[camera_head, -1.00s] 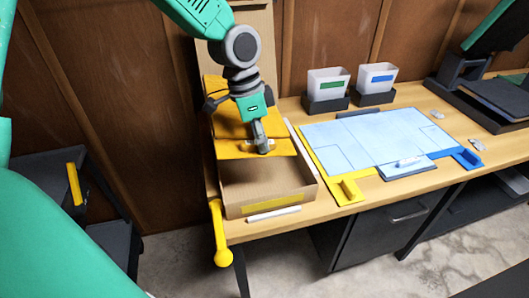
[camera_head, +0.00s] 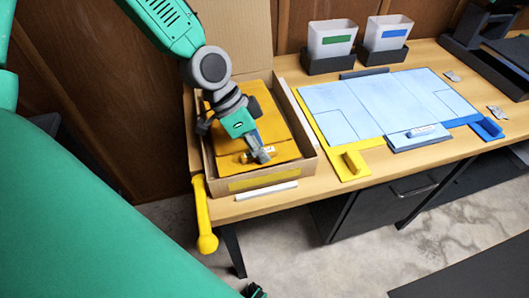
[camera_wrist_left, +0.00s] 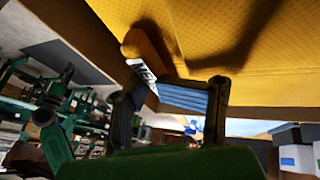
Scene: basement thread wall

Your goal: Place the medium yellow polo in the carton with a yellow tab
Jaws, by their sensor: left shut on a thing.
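The yellow polo (camera_head: 272,128) lies folded inside the open carton, filling most of it, in the head view. The carton (camera_head: 308,158) stands at the left end of the table with a yellow tab (camera_head: 263,180) on its front wall. My left gripper (camera_head: 262,157) reaches down into the carton and is shut on the polo's front edge, at a small light label. In the left wrist view the yellow fabric (camera_wrist_left: 245,40) fills the top, and a label (camera_wrist_left: 148,75) marked with an M sits by the fingers (camera_wrist_left: 185,105). My right gripper is not in view.
A light blue board (camera_head: 375,105) with yellow and blue corner pieces lies to the carton's right. Two bins with green (camera_head: 331,42) and blue (camera_head: 388,38) labels stand behind it. A white strip (camera_head: 267,191) lies before the carton. A yellow handle (camera_head: 203,215) hangs at the table's left edge.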

